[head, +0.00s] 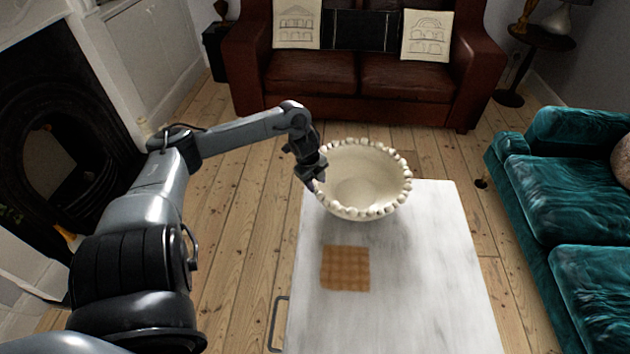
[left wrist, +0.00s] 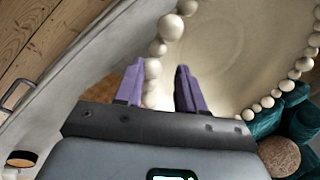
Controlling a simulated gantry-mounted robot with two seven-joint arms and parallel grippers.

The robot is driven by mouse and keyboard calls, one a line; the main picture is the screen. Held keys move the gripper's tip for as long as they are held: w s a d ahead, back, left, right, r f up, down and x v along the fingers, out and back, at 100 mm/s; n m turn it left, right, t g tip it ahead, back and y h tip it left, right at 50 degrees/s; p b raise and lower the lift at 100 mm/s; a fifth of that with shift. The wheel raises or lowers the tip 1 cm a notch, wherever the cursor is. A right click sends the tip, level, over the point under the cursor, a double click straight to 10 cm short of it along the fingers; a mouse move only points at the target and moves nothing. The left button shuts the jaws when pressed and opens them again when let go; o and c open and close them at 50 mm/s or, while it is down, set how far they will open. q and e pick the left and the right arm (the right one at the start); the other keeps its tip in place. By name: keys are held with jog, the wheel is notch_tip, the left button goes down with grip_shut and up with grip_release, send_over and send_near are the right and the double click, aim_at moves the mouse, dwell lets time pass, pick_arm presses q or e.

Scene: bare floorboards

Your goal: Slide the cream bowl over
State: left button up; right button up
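The cream bowl (head: 362,178), wide with a beaded rim, stands upright at the far end of the white table (head: 420,280). A square brown woven mat (head: 345,268) lies flat on the table, nearer than the bowl and apart from it. My left gripper (head: 314,184) is at the bowl's left rim. In the left wrist view the purple fingers (left wrist: 157,88) are apart, with the beaded rim of the bowl (left wrist: 222,50) running between them. A gap shows beside the inner finger, so the gripper looks open around the rim. My right gripper is not in view.
A brown leather sofa (head: 358,75) stands beyond the table, and a teal sofa (head: 562,200) stands at the right. A dark fireplace (head: 60,130) is at the left. The table surface to the right of the mat and nearer is clear.

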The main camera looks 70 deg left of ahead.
aim_at(321, 201)
pick_arm(q)
jog(key=b+x, duration=0.5)
jog(key=x, duration=0.4)
jog(key=shift+w+f, duration=0.15)
jog(key=shift+f, duration=0.25)
jog(key=shift+c, duration=0.2)
grip_shut()
dwell(0.9)
